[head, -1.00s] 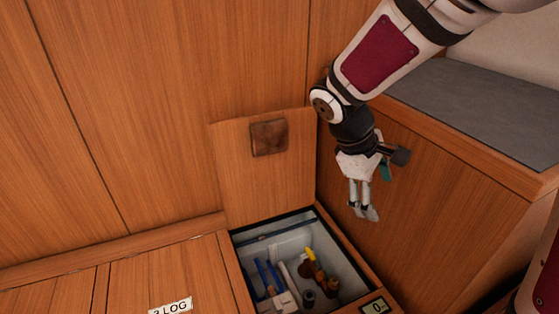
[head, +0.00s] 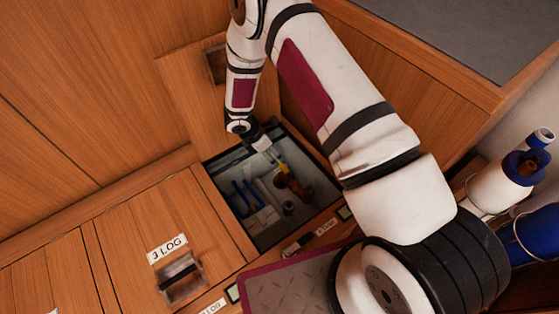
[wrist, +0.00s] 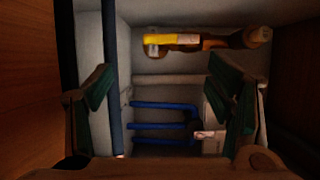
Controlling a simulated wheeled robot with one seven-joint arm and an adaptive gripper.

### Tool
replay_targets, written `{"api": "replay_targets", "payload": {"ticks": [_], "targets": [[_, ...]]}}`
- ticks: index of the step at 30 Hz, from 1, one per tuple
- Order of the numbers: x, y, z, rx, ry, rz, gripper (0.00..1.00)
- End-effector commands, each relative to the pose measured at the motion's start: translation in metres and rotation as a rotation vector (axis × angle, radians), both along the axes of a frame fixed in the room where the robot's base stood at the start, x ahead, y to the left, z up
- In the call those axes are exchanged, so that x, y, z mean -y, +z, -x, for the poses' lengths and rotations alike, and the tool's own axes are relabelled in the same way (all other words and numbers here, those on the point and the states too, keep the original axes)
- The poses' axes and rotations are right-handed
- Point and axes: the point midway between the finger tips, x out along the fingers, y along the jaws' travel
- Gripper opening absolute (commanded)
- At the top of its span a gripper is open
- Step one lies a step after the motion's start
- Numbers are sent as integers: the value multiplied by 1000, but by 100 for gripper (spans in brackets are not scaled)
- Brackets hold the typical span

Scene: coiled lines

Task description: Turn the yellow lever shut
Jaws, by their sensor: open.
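The yellow lever (head: 283,168) sits on a brass valve (head: 297,186) inside the open floor compartment (head: 268,243). In the wrist view the yellow lever (wrist: 172,40) lies across the picture near the top, along the brass pipe (wrist: 222,41). My gripper (head: 264,147) is at the compartment's back left, close to the lever's upper end. In the wrist view my gripper (wrist: 160,68) is open, its green-padded fingers wide apart with nothing held between them. The lever is beyond the fingertips. The head view does not show the fingertips clearly.
Blue pipes (wrist: 162,128) and a white pipe (wrist: 168,80) run inside the compartment. The raised wooden hatch (head: 190,85) stands behind the opening. A wooden side cabinet (head: 420,62) borders it at right.

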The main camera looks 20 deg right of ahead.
Motion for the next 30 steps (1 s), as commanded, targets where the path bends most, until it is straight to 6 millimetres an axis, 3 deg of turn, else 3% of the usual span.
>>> {"api": "replay_targets", "payload": {"ticks": [8, 24, 30], "targets": [[3, -26, 1, -12, 21, -6, 74], [40, -117, -10, -12, 18, -5, 74], [46, -133, -13, -10, 19, -5, 74]]}}
